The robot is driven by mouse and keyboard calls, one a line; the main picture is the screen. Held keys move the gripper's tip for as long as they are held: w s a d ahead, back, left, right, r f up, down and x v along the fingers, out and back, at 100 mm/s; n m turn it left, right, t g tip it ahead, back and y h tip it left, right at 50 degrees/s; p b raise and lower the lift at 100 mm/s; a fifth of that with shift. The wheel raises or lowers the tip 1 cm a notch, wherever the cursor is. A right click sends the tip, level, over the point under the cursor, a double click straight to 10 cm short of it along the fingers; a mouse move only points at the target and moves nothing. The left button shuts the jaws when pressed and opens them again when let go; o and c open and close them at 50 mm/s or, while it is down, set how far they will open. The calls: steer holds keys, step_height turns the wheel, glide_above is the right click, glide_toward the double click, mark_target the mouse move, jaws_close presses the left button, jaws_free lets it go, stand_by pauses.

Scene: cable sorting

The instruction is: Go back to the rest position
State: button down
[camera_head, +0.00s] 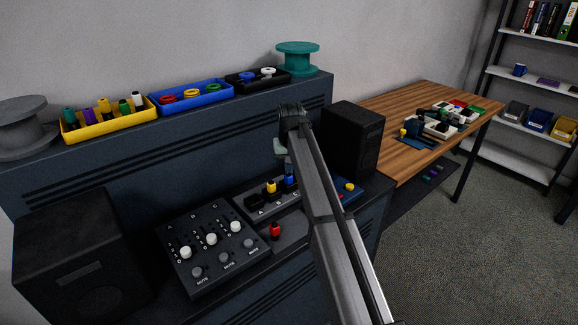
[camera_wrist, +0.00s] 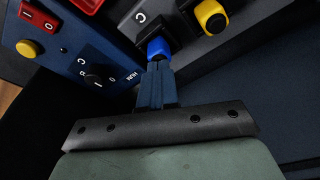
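My gripper (camera_head: 286,160) is at the end of the arm, low over the panel with the black sockets. In the wrist view its dark blue fingers (camera_wrist: 157,86) are close together in the middle, with no clear gap. Their tips reach the blue plug (camera_wrist: 157,47), which also shows in the head view (camera_head: 291,181), in the socket marked C. I cannot tell whether the tips touch or pinch it. A yellow plug (camera_head: 271,187) sits in the socket beside it and also shows in the wrist view (camera_wrist: 211,16).
A black speaker (camera_head: 353,138) stands close right of my arm. A blue switch box (camera_wrist: 90,50) is left of the fingers in the wrist view. A slider panel (camera_head: 210,247) lies to the left. Bins of connectors (camera_head: 108,127) stand on the rear ledge.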

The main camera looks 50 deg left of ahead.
steer(key=shift+r, duration=0.1)
steer(key=a+v, duration=0.1)
steer(key=v, duration=0.5)
steer(key=shift+w+r, duration=0.3)
steer(key=shift+r, duration=0.15)
stand_by(0.5)
stand_by(0.4)
